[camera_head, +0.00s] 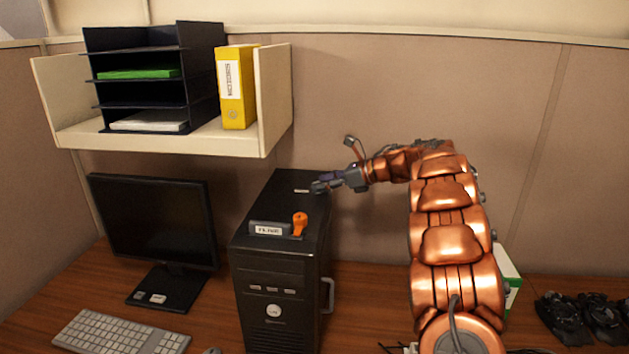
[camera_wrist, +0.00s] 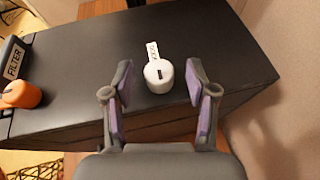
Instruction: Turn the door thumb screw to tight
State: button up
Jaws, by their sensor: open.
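A white round thumb screw (camera_wrist: 159,76) with a dark mark on its top stands on the black computer case (camera_wrist: 70,75) in the wrist view. A small white label (camera_wrist: 152,50), too blurred to read surely, lies just beyond it. My gripper (camera_wrist: 160,86) is open, with one purple-padded finger on either side of the screw and a gap on both sides. In the head view my gripper (camera_head: 322,187) is low over the back right of the case top (camera_head: 285,195).
An orange knob (camera_head: 299,222) and a label plate (camera_head: 268,228) stand at the case's front top; the plate reads FILTER in the wrist view. A shelf (camera_head: 160,140) with a yellow binder (camera_head: 236,88) overhangs at the left. A monitor (camera_head: 155,220) stands left of the case.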

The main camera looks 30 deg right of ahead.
jog(key=shift+x, duration=0.9)
jog(key=shift+a, duration=0.1)
grip_shut()
jog(key=shift+a, duration=0.15)
jog(key=shift+f, duration=0.15)
